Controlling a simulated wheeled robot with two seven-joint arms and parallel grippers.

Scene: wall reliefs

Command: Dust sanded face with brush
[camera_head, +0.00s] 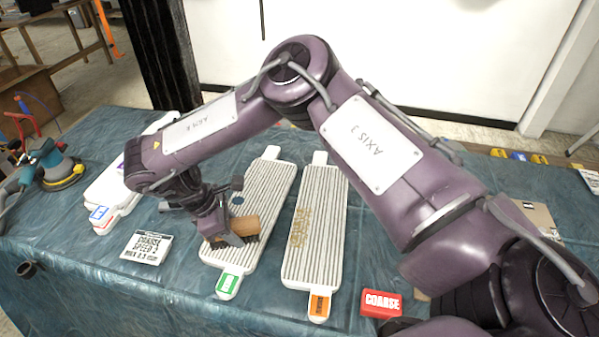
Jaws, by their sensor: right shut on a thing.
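My right gripper (222,226) comes in from the right and is shut on a brush with a brown wooden body (244,225). The dark bristles point down onto or just above the lower part of the green-tagged ribbed white panel (262,205); I cannot tell whether they touch. The gripper hides part of the brush and the panel's left edge. A second ribbed white panel (325,215) with an orange tag lies to the right, with a tan patch in its middle. Both panels lie flat on the cloth-covered table (180,290). My left gripper is not in view.
A power sander (60,172) and stacked white panels (103,192) stand at the left. A card reading "COARSE SPEED" (147,247) lies left of the panels. A red block marked "COARSE" (380,303) lies at the right front. My right arm covers much of the table's right side.

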